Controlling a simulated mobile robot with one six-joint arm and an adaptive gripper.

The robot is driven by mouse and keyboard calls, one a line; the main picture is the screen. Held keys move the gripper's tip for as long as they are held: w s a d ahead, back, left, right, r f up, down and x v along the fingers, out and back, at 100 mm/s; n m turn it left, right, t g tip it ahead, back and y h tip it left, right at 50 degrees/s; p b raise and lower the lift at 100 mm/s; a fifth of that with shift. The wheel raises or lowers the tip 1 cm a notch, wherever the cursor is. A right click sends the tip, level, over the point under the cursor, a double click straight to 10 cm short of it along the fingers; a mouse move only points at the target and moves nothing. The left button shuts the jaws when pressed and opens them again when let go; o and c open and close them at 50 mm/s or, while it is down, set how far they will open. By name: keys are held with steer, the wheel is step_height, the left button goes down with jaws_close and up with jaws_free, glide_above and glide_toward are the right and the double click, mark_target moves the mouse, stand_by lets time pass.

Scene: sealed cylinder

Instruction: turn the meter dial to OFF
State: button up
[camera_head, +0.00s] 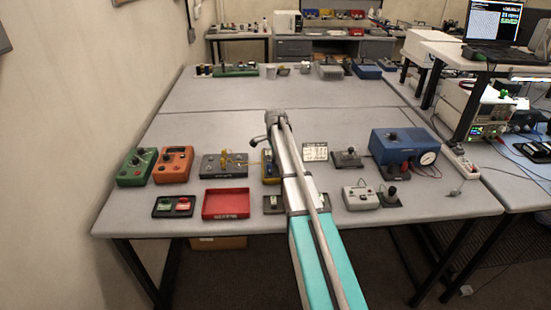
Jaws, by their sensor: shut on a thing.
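The yellow meter (267,168) lies on the near table, left of my arm. Only its left part shows, as my arm covers the rest, and its dial face and pointer cannot be read. My arm reaches out from the bottom centre and bends down at its far end. My gripper (271,146) is at the far end of the meter, mostly hidden behind my own arm. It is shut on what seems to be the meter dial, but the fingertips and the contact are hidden.
Left of the meter are a grey panel (224,166), an orange box (173,171), a green box (137,173) and a red tray (226,211). To the right are a lever panel (347,158) and a blue gauge box (397,138).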

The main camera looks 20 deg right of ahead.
steer(key=shift+n, duration=0.4)
jaws_close()
steer(key=n, duration=1.1)
steer(key=shift+n, duration=0.3)
steer(key=n, duration=1.1)
steer(key=shift+n, duration=0.4)
steer(key=o, duration=1.1)
jaws_free()
steer(key=shift+c, duration=0.2)
